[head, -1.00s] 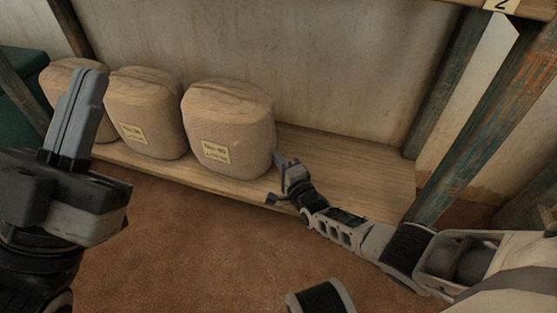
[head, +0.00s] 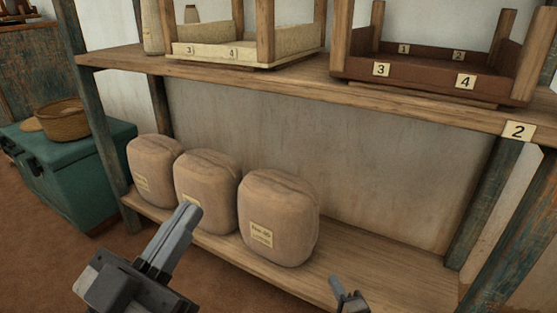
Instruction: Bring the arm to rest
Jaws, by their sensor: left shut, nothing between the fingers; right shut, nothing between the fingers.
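My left gripper (head: 172,238) is at the bottom left of the head view, in front of the cloth bundles. Its fingers are together, pointing up and to the right, with nothing between them. My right gripper (head: 342,287) shows at the bottom edge, right of the middle, near the front edge of the low shelf. It is shut and empty, and most of its arm is out of the picture.
Three labelled tan bundles (head: 279,218) stand on the low wooden shelf (head: 385,279); its right part is bare. The upper shelf (head: 280,80) holds a cream tray (head: 262,46) and a brown tray (head: 422,77). A green chest (head: 85,185) with a basket (head: 62,121) stands left.

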